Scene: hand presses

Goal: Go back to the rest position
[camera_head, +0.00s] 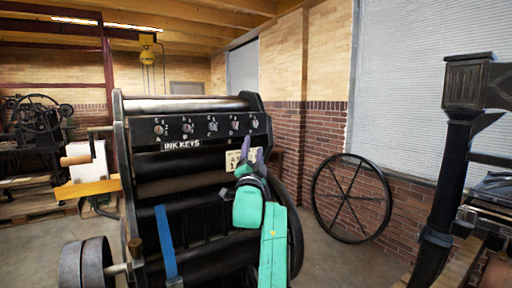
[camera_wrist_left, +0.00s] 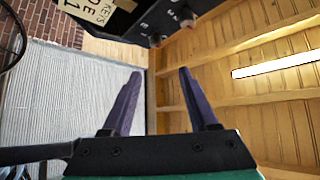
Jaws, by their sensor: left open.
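My left gripper (camera_head: 252,150) is in front of the right part of the press, with its purple fingers pointing up near the ink key panel. The left wrist view shows its two fingers (camera_wrist_left: 160,74) spread apart with nothing between them. The ink key panel (camera_head: 188,128) is a dark strip with several small knobs and the label "INK KEYS". Part of the panel (camera_wrist_left: 150,22) shows at the top of the left wrist view, beyond the fingertips. My right gripper is not in view.
The dark press (camera_head: 185,190) fills the middle, with a wooden-handled crank (camera_head: 76,160) at its left. A large spoked wheel (camera_head: 351,198) leans by the brick wall at right. A dark post (camera_head: 446,180) stands at far right. Bare floor (camera_head: 350,262) lies between.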

